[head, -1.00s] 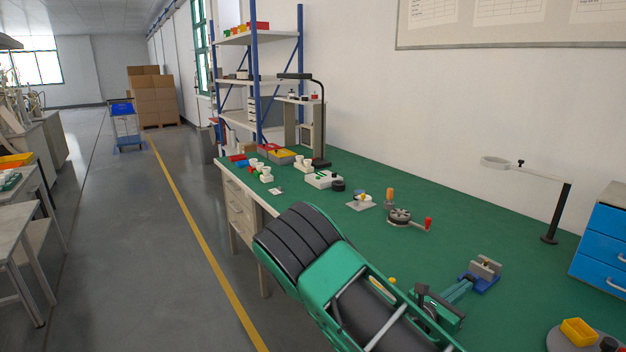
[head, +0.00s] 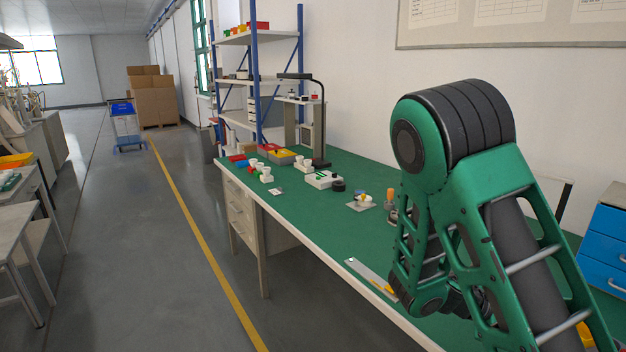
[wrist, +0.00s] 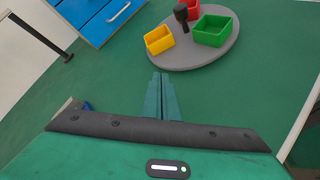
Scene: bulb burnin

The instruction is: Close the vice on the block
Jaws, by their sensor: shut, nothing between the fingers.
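My gripper (wrist: 162,97) shows in the wrist view as two green fingers pressed together with nothing between them, over the green bench top. A small pale and blue part, probably the vice (wrist: 87,106), peeks out to the left behind the dark edge of my gripper's body; most of it is hidden. In the head view my raised arm covers the place where the vice stood, and my fingers are hidden there too. I cannot make out the block or the gap between the vice jaws.
A grey round tray (wrist: 185,60) holds yellow, green and red bins and a dark object. A blue drawer unit (head: 605,235) stands at the right. A steel ruler (head: 365,273) lies near the bench's front edge. Small parts stand farther along the green bench (head: 310,220).

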